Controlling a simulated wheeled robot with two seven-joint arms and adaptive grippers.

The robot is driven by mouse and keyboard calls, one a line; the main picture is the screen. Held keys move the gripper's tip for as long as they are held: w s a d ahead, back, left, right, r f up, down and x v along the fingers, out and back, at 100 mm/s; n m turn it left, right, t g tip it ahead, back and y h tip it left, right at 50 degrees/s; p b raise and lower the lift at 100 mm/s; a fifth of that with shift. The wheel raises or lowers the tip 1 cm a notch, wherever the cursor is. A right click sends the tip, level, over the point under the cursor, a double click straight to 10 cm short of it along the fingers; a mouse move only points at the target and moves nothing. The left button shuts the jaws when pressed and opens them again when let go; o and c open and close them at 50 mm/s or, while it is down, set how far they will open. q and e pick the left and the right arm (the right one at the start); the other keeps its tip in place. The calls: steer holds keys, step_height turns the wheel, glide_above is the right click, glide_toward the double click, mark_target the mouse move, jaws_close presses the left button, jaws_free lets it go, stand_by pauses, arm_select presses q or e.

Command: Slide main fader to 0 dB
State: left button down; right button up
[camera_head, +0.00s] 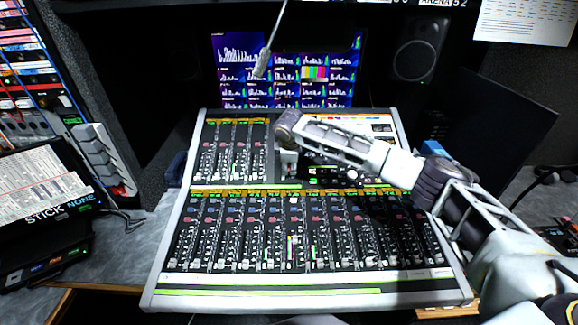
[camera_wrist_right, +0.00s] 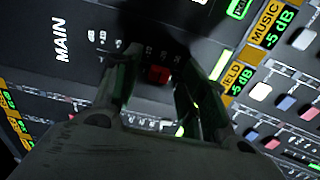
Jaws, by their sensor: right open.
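The mixing console (camera_head: 300,190) stands on the desk in the head view. My right gripper (camera_head: 289,163) reaches in from the right and points down over the console's upper middle. In the right wrist view, a MAIN label (camera_wrist_right: 61,38) is printed on a dark panel. A red cap (camera_wrist_right: 158,75), apparently the main fader's, shows between the fingers of my right gripper (camera_wrist_right: 160,88). The fingers are apart on either side of it; I cannot tell whether either touches it. Scale marks beside the cap are partly hidden. The fader is hidden in the head view. My left gripper is not in view.
Other fader banks (camera_head: 234,150) lie close to the gripper. A gooseneck microphone (camera_head: 264,62) hangs in front of the screens (camera_head: 288,82). A dark monitor (camera_head: 495,130) stands at right, near my right arm. A speaker (camera_head: 418,50) is at the back.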

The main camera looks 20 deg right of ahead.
steer(key=shift+w+f, duration=0.15)
steer(key=shift+f, duration=0.25)
jaws_close()
